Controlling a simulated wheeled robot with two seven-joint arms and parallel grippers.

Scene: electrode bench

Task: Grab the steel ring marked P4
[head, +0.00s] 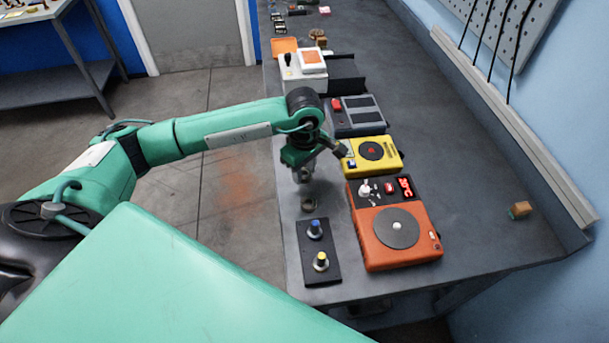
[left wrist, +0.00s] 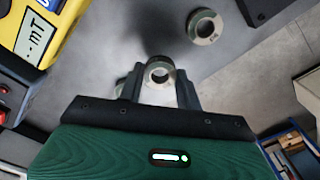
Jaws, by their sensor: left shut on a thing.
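My left gripper (head: 303,174) is shut on a steel ring and holds it over the bench near its left edge. In the left wrist view the held ring (left wrist: 160,74) sits between the two fingers with its hole facing the camera; I cannot see a mark on it. A second steel ring (head: 309,205) lies on the bench in front of the gripper; a loose ring (left wrist: 205,27) with a small, unreadable mark shows in the left wrist view. My right gripper is not in view.
A black plate (head: 330,267) with a blue-topped and a yellow-topped post stands at the bench front. An orange hotplate (head: 420,255) and a yellow device (head: 392,159) are right of the gripper. A grey device (head: 358,117) is behind. The bench's right side is mostly clear.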

